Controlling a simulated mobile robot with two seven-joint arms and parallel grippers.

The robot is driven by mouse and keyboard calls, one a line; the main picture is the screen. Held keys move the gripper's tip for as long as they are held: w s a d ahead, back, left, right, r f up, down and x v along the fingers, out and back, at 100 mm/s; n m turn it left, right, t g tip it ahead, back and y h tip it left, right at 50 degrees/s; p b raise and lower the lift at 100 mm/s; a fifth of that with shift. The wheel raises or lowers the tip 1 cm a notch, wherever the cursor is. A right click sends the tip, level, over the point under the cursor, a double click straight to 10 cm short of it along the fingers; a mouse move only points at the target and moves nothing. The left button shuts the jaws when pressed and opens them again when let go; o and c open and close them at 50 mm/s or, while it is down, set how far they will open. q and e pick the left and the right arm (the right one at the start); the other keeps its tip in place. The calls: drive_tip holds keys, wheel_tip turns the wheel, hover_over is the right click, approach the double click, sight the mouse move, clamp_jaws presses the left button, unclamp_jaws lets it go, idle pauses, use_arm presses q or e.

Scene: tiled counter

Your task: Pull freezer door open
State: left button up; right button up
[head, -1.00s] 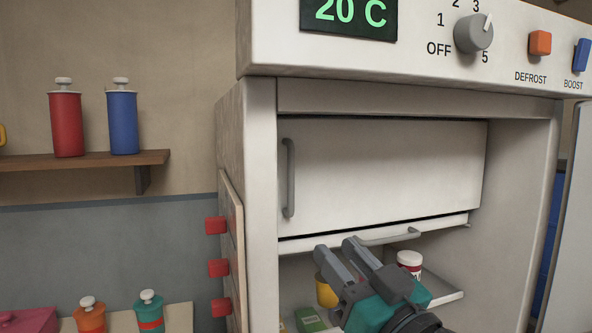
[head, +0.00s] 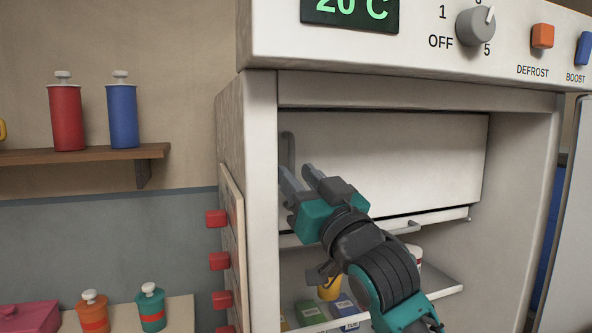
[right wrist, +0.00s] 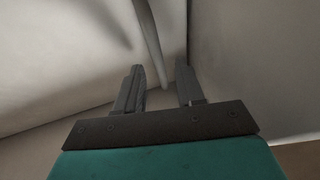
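The freezer door (head: 400,155) is a white panel inside the top of the fridge cabinet, and it is shut. Its grey vertical handle (head: 289,148) is at the door's left edge; its lower part is hidden behind my right gripper. My right gripper (head: 296,170) is at the lower part of the handle with its two fingers apart. In the right wrist view the handle (right wrist: 150,40) runs down toward the gap between the open fingers (right wrist: 160,75); I cannot tell whether it lies fully between them. My left gripper is not in view.
Below the freezer, a shelf (head: 440,290) holds a yellow cup, several small boxes and a jar partly hidden by my arm. The open fridge door (head: 570,220) stands at the right. A control panel with a dial (head: 475,26) is above. Red knobs stick out on the cabinet's left side.

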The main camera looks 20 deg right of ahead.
drive_tip(key=shift+x, duration=0.75)
drive_tip(key=shift+c, duration=0.2)
clamp_jaws()
